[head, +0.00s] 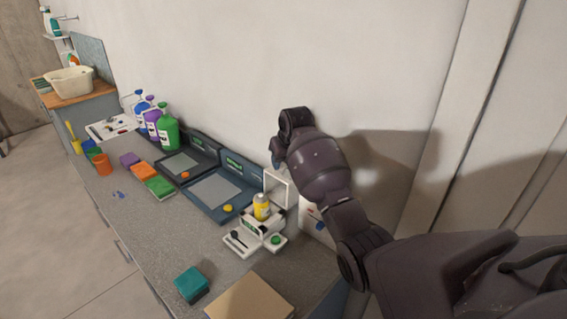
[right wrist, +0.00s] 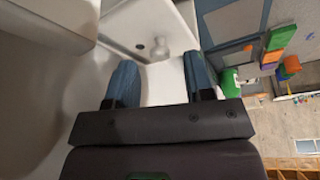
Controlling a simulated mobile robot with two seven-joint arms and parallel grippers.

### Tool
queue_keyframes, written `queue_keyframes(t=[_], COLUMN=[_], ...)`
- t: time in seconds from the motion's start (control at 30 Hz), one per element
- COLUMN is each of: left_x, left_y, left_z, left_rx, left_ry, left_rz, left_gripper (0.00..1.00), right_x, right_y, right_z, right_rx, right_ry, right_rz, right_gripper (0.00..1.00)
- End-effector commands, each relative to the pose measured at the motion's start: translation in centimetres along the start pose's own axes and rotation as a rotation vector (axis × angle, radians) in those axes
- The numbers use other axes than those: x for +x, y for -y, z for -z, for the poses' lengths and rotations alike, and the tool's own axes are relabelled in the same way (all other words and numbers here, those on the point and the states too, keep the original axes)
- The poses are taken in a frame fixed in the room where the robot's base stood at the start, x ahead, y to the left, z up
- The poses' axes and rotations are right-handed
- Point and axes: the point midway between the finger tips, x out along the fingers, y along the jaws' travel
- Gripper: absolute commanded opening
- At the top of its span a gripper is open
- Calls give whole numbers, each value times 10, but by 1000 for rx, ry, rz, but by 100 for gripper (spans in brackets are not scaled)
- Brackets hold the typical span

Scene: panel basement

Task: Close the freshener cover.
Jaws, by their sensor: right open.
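The freshener is a white holder (head: 262,222) on the grey counter with a yellow can (head: 262,206) in it. Its white cover (head: 280,188) stands raised, open, behind the can near the wall. My right gripper (head: 277,160) is just above the cover's top edge, pointing down; whether it touches cannot be told. In the right wrist view, my right gripper (right wrist: 159,63) has its two blue fingers apart with nothing clamped. A white panel (right wrist: 135,20), likely the cover, lies just beyond the fingertips. My left gripper is not in view.
A teal block (head: 191,284) and tan board (head: 250,298) are in front. The wall is close behind.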

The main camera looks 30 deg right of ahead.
Motion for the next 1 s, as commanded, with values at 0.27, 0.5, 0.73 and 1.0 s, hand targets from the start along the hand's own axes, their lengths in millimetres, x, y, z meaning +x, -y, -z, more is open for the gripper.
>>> queue_keyframes(t=[0.27,0.5,0.73,1.0], left_x=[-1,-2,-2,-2], left_y=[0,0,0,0], left_z=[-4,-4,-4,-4], left_rx=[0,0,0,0], left_ry=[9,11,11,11], left_rz=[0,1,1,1], left_gripper=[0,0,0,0], right_x=[18,19,19,19], right_y=[0,0,0,0], right_z=[0,0,0,0], right_rx=[0,0,0,0], right_ry=[-1,-2,-1,-1], right_rz=[0,0,0,0], right_gripper=[48,48,18,0])
